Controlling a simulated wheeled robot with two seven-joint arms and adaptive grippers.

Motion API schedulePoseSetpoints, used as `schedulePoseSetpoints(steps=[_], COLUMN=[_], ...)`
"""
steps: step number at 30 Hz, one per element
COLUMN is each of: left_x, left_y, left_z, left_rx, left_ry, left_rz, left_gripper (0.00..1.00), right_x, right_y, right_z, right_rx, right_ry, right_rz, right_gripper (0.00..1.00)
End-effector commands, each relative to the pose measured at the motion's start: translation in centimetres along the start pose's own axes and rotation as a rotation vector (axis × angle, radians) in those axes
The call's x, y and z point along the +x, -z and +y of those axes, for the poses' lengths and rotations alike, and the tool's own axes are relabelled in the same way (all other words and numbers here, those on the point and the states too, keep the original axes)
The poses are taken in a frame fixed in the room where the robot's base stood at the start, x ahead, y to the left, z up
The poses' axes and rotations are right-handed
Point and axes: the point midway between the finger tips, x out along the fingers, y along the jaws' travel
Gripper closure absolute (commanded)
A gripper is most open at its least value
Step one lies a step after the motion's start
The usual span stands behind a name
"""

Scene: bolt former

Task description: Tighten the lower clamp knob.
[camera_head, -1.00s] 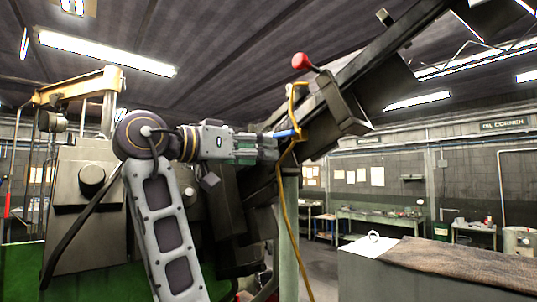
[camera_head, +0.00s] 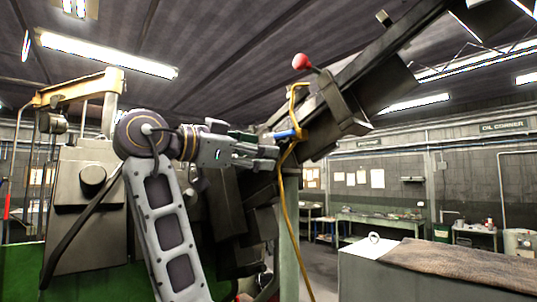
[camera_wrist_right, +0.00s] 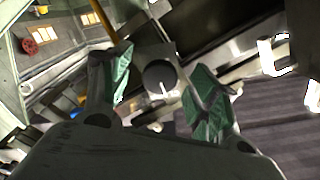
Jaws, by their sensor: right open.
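A dark round knob (camera_wrist_right: 160,75) with a pale line on its face shows in the right wrist view, in the gap between the fingers of my right gripper (camera_wrist_right: 162,70). The fingers are open, with green pads on either side of the knob. I cannot tell whether they touch it. In the head view my right gripper (camera_head: 270,158) points right, at the slanted dark machine arm (camera_head: 345,85), just below a blue piece (camera_head: 286,133). The knob is not clearly visible there. My left gripper is not in view.
A yellow hose (camera_head: 283,205) hangs close by the fingertips. A red ball lever (camera_head: 301,61) stands above. The machine's grey body (camera_head: 85,200) is at left. A grey cabinet with a brown cloth (camera_head: 460,262) stands at lower right. Benches line the far wall.

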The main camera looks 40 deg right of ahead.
Motion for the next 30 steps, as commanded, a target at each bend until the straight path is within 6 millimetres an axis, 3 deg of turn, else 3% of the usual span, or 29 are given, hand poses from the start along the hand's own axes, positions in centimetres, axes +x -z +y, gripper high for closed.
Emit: schedulePoseSetpoints(steps=[16,30], left_x=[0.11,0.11], left_y=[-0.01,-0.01], left_z=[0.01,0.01], left_rx=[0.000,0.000], left_ry=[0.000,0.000], left_rz=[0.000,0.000], left_gripper=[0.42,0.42], right_x=[-0.01,-0.02], right_y=[0.00,-0.01], right_z=[-0.02,-0.02], right_rx=[0.055,0.054], right_ry=[0.000,0.000], right_rz=[0.000,0.000], right_gripper=[0.41,1.00])
